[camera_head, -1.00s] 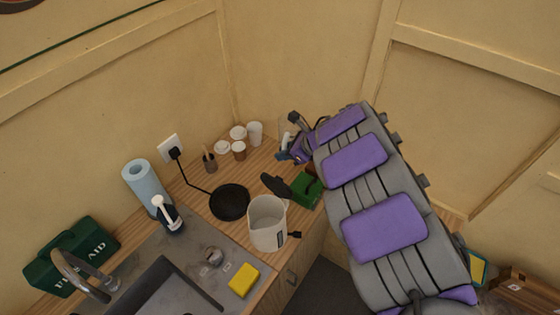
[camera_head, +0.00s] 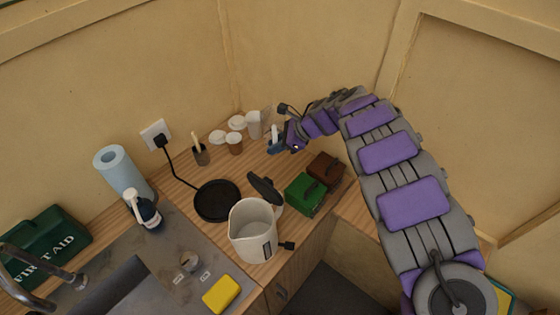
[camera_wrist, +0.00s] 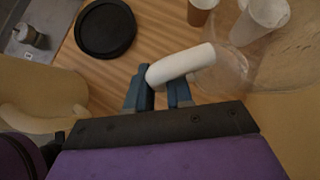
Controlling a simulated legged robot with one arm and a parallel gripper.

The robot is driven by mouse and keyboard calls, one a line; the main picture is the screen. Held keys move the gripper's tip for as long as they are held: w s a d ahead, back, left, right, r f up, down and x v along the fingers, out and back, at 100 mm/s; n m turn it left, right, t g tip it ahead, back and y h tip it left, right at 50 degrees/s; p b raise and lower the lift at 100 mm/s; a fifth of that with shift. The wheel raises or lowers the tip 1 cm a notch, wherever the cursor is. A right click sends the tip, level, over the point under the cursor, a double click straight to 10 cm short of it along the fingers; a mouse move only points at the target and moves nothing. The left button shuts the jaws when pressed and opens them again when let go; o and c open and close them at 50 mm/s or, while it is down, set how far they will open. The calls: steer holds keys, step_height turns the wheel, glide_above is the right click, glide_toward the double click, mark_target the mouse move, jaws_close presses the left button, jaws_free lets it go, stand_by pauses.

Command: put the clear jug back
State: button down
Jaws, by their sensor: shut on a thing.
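My gripper (camera_wrist: 152,92) is shut on the white handle (camera_wrist: 181,64) of the clear jug (camera_wrist: 232,70). The jug's see-through body is hard to make out; it lies to the right of the fingers in the wrist view. In the head view my gripper (camera_head: 275,146) is at the back of the wooden counter, with the white handle (camera_head: 274,132) rising from it. The jug's body is barely visible there, near the white cups. I cannot tell whether its base touches the counter.
Green (camera_head: 304,193) and brown (camera_head: 326,168) boxes stand right of the kettle.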

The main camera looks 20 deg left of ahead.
step_height(320, 180, down, 10)
steer(key=shift+a+f, duration=0.15)
steer(key=shift+a, duration=0.3)
steer(key=c, duration=1.4)
jaws_free()
steer(key=shift+c, duration=0.2)
steer(key=o, duration=0.4)
steer(key=shift+d+r, duration=0.2)
steer(key=shift+d, duration=0.55)
steer(key=shift+a, duration=0.1)
